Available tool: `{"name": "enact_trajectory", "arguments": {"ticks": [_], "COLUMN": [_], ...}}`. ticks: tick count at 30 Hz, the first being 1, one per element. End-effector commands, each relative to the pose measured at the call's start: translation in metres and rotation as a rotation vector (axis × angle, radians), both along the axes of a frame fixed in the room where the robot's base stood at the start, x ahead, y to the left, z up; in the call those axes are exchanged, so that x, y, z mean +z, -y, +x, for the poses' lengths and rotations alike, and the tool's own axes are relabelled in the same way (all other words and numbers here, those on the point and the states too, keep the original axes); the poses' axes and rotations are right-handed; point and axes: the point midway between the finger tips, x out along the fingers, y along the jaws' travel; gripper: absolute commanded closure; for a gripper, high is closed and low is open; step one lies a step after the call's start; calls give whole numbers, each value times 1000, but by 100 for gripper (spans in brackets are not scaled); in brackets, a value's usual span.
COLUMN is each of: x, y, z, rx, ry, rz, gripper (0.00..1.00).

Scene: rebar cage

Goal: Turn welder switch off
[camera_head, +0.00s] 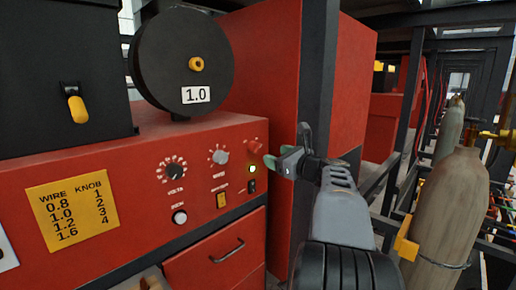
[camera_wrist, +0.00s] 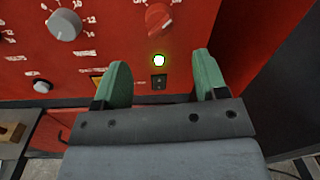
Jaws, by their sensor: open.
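The red welder panel (camera_head: 130,200) faces me in the head view. Near its right edge are a red knob (camera_head: 253,146), a glowing yellow-white lamp (camera_head: 250,169) and a small black switch (camera_head: 251,185) below the lamp. The wrist view shows the red knob (camera_wrist: 159,17), the lit lamp (camera_wrist: 159,60) and the black switch (camera_wrist: 158,82). My gripper (camera_wrist: 160,72) is open and empty, its green fingers on either side of the lamp and switch in that view. In the head view my gripper (camera_head: 276,162) is just right of the controls. Contact with the panel cannot be told.
A black wire spool (camera_head: 180,90) marked 1.0 stands above. A dark post (camera_head: 318,80) rises behind my arm. Gas cylinders (camera_head: 445,210) stand at right.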

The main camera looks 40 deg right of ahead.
Motion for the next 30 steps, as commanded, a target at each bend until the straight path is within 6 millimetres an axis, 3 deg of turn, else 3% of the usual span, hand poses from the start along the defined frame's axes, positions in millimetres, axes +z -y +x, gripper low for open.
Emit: {"name": "enact_trajectory", "arguments": {"ticks": [6, 13, 21, 30], "x": [2, 2, 0, 0], "y": [-6, -10, -11, -11], "z": [43, 73, 88, 89], "rx": [4, 3, 1, 1], "ry": [-2, -1, -1, -2], "rz": [1, -1, -3, -3], "gripper": [34, 34, 34, 35]}}
